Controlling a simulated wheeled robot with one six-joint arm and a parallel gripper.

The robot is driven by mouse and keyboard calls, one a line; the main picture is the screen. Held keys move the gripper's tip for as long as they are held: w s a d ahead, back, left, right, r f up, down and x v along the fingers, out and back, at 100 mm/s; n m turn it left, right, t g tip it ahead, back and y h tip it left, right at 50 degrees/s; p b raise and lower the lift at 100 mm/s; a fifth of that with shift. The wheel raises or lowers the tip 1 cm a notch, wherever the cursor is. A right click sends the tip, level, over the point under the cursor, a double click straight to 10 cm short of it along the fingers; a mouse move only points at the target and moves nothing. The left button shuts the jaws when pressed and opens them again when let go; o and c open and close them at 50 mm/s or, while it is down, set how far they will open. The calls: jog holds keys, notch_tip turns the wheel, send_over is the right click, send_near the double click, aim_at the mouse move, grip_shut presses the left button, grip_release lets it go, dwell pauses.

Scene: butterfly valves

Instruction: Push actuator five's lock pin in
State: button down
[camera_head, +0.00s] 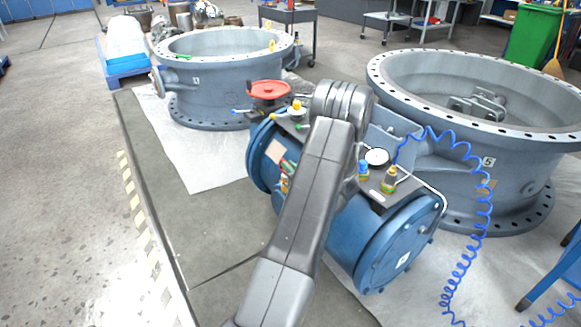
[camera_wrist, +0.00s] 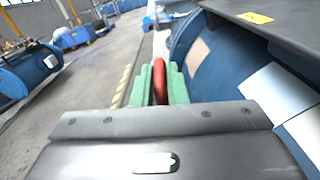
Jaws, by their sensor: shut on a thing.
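The blue actuator (camera_head: 385,238) lies beside the large grey valve body marked 5 (camera_head: 430,170); it also fills the right of the wrist view (camera_wrist: 215,75). In the wrist view my gripper (camera_wrist: 161,88) has its green fingers closed on both sides of a red upright piece (camera_wrist: 159,72), which looks like the lock pin's handle. The pin's shaft and its hole are hidden, so I cannot tell how deep it sits. In the head view my arm covers most of the actuator's near side, and only a little of my gripper (camera_head: 288,170) shows.
A coiled blue hose (camera_head: 484,210) hangs at right. Another grey valve (camera_head: 215,95) stands behind. The floor at left (camera_head: 70,220) is clear.

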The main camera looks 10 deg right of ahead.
jog(key=shift+s+a+f, duration=0.1)
jog(key=shift+f, duration=0.2)
jog(key=c, duration=1.5)
grip_release()
jog(key=shift+r, duration=0.1)
jog(key=shift+s, duration=0.2)
jog(key=p+v, duration=0.3)
jog(key=v, duration=1)
jog(key=shift+s, duration=0.15)
jog(key=b+x, duration=0.3)
jog(key=x, duration=1.1)
jog(key=shift+d+r+p, duration=0.2)
jog(key=shift+r+p, duration=0.75)
jog(key=shift+r, duration=0.55)
